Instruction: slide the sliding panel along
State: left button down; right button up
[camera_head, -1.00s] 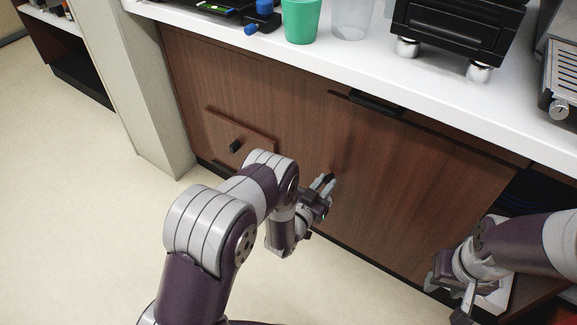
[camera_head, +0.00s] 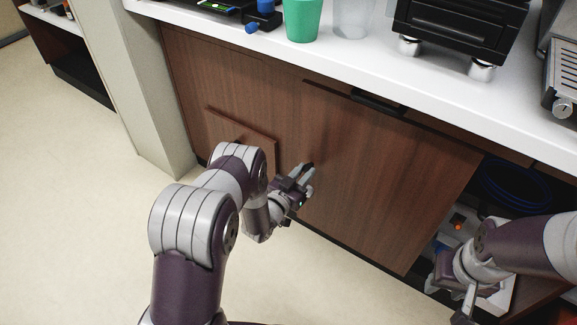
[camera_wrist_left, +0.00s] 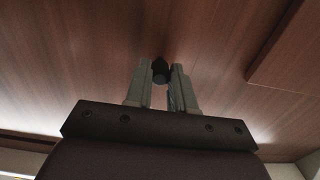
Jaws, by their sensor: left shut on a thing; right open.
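The sliding panel (camera_head: 385,175) is a dark brown wood-grain door on the front of the counter. It also fills most of the left wrist view (camera_wrist_left: 215,45). My left gripper (camera_head: 307,170) is at the panel's left part, shut on a small black knob (camera_wrist_left: 160,70) that shows between its fingertips in the left wrist view. In the head view the fingers hide the knob. My right gripper (camera_head: 466,302) is at the lower right, apart from the panel, partly cut off by the frame edge.
An opening right of the panel shows a blue coil (camera_head: 515,185) and other items inside. A smaller raised wood panel (camera_head: 250,135) is on the left. The white countertop (camera_head: 345,62) holds a green cup (camera_head: 302,20) and a black machine (camera_head: 455,35).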

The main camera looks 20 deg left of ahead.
pick_arm(q)
jog(key=shift+w+a+r+b, duration=0.15)
jog(key=shift+w+a, duration=0.1)
jog(key=shift+a, duration=0.55)
jog(key=shift+w+a+b, duration=0.15)
jog(key=shift+w+a, duration=0.1)
jog(key=shift+a, duration=0.5)
jog(key=shift+w+a+r+b, duration=0.15)
jog(key=shift+w+a, duration=0.1)
jog(key=shift+a, duration=0.55)
jog(key=c, duration=0.9)
grip_release()
jog(key=shift+f, duration=0.1)
jog(key=shift+s+f, duration=0.1)
